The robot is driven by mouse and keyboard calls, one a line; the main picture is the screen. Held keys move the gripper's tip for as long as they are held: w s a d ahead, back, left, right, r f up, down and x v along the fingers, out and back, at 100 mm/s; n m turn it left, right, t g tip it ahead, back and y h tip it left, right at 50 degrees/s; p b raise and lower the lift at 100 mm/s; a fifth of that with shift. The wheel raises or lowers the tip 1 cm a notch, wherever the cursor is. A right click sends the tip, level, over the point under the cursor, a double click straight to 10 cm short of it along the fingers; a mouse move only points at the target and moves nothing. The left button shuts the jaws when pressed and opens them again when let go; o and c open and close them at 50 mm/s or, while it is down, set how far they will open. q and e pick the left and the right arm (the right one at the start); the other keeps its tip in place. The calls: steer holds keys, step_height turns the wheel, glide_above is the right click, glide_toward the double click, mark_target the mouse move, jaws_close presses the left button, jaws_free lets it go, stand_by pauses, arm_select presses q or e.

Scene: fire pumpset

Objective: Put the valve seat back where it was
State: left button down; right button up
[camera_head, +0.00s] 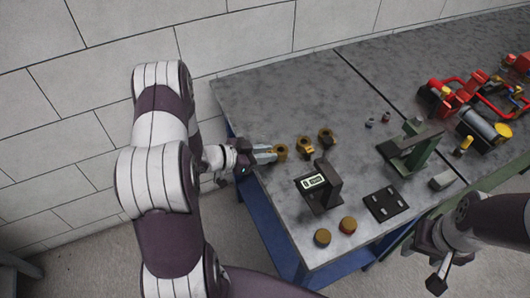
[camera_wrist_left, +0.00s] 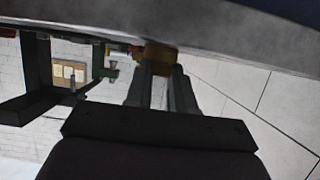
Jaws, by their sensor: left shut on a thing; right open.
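The valve seat appears to be the brass piece (camera_head: 281,152) at the tips of my left gripper (camera_head: 266,155), near the table's left edge in the head view. In the left wrist view the left gripper (camera_wrist_left: 155,85) is shut on this brass piece (camera_wrist_left: 160,55), close to the grey table surface. My right gripper (camera_head: 437,268) is open and empty, low at the right, off the table's front edge.
Two round caps (camera_head: 322,237) (camera_head: 347,225) lie at the front edge. A black plate (camera_head: 386,203), a green fixture (camera_head: 412,148) and red pump parts (camera_head: 460,95) lie further right. The table's back left is clear.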

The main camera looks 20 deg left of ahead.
arm_select(q)
steer(key=c, duration=1)
jaws_free()
steer(key=shift+w, duration=0.1)
steer(key=shift+o, duration=0.2)
steer(key=shift+r, duration=0.15)
steer(key=shift+s+a+r, duration=0.15)
steer(key=shift+s+a, duration=0.1)
steer(key=shift+s, duration=0.05)
steer(key=v, duration=1.1)
steer(key=w+r+n+g+y, duration=0.1)
steer(key=w+r+n+y, duration=0.1)
steer(key=w+y, duration=0.45)
steer(key=s+d+r+n+g+y, duration=0.2)
steer(key=s+d+n+g, duration=0.4)
steer(key=s+d, duration=0.6)
steer(key=s+g, duration=0.1)
steer(key=s, duration=0.2)
steer(key=shift+r+g+y, duration=0.35)
steer(key=shift+r+g, duration=0.05)
